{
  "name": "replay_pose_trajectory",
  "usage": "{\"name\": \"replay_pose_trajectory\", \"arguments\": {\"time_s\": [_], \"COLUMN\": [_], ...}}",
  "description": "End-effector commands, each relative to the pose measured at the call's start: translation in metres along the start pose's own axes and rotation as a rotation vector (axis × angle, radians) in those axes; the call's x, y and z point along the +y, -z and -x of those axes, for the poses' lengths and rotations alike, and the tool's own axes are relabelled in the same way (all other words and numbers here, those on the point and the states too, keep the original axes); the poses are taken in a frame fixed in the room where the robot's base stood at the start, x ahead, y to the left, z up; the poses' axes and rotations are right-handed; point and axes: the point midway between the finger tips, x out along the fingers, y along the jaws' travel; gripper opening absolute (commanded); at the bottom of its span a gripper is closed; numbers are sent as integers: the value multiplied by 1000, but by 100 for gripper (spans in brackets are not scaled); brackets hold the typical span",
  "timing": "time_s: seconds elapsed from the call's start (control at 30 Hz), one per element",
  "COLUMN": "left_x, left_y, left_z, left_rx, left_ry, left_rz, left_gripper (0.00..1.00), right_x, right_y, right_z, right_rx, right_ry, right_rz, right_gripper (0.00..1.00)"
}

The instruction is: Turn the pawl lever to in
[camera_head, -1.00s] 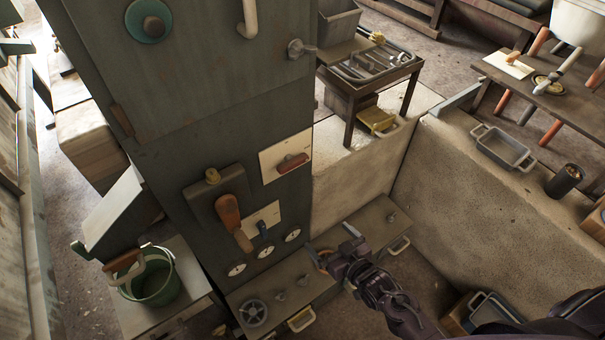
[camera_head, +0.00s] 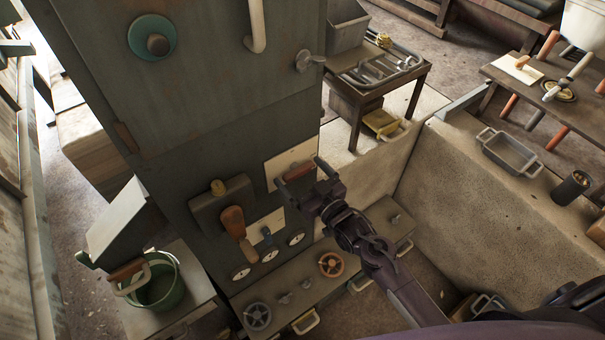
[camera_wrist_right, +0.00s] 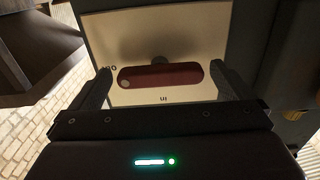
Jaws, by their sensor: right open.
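The pawl lever (camera_head: 298,171) is a red bar on a pale plate (camera_head: 278,163) on the dark cabinet front. In the right wrist view the red lever (camera_wrist_right: 175,75) lies crosswise, its white-dotted end at left by the "out" mark. The "in" mark stands below it on the plate (camera_wrist_right: 125,97). My right gripper (camera_head: 301,183) is in front of the plate. Its open fingers (camera_wrist_right: 161,80) stand one at each end of the lever; I cannot tell whether they touch it. My left gripper is not in view.
A wooden-handled lever (camera_head: 237,230), a small blue knob (camera_head: 267,235) and round dials (camera_head: 269,256) are left of the gripper. A ledge below has an orange handwheel (camera_head: 331,264) and a dark handwheel (camera_head: 257,316). A green bucket (camera_head: 160,285) stands at left.

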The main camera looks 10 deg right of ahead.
Motion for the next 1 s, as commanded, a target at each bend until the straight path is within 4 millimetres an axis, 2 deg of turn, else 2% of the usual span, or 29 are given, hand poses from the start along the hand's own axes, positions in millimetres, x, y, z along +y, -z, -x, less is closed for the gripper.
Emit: {"name": "replay_pose_trajectory", "arguments": {"time_s": [0.2,0.5,0.53,0.77,1.0], "left_x": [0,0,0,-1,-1], "left_y": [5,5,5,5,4], "left_z": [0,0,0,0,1], "left_rx": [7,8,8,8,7], "left_ry": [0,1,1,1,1], "left_rz": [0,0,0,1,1], "left_gripper": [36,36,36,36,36], "right_x": [0,0,0,0,0], "right_y": [0,0,0,0,0], "right_z": [0,0,0,0,0], "right_rx": [-1,-1,-1,-1,-2], "right_ry": [0,0,0,-1,0], "right_rz": [0,0,0,22,134], "right_gripper": [100,61,59,59,59]}}
